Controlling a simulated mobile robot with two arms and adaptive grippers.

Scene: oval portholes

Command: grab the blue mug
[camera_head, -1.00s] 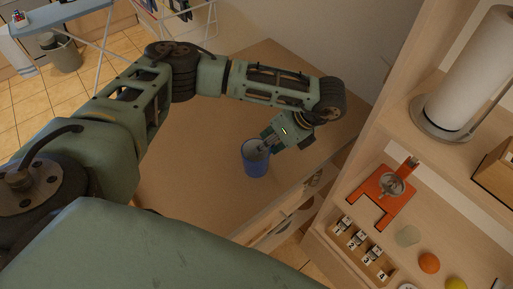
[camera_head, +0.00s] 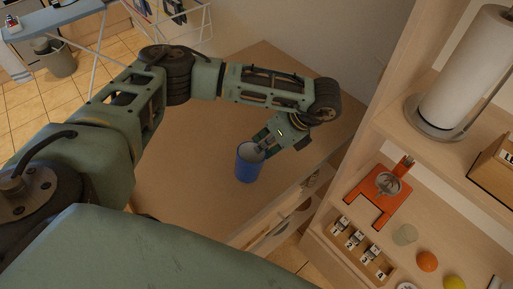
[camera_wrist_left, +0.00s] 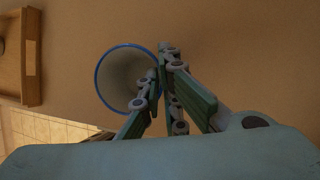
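The blue mug (camera_head: 247,166) is upright over the brown desk top (camera_head: 190,150), near its front edge. Its pale inside and blue rim (camera_wrist_left: 98,84) show in the wrist view. My left gripper (camera_head: 264,147) reaches it from the right and is shut on its rim. In the wrist view the left gripper's fingertips (camera_wrist_left: 160,75) meet at the mug's wall, on the side nearest the palm. I cannot tell whether the mug's base touches the desk. My right gripper is out of view.
A wooden shelf unit stands at the right with a paper towel roll (camera_head: 467,75), an orange stand (camera_head: 377,197), number blocks and round fruit (camera_head: 427,262). A wall closes off the back of the desk. The desk left of the mug is clear.

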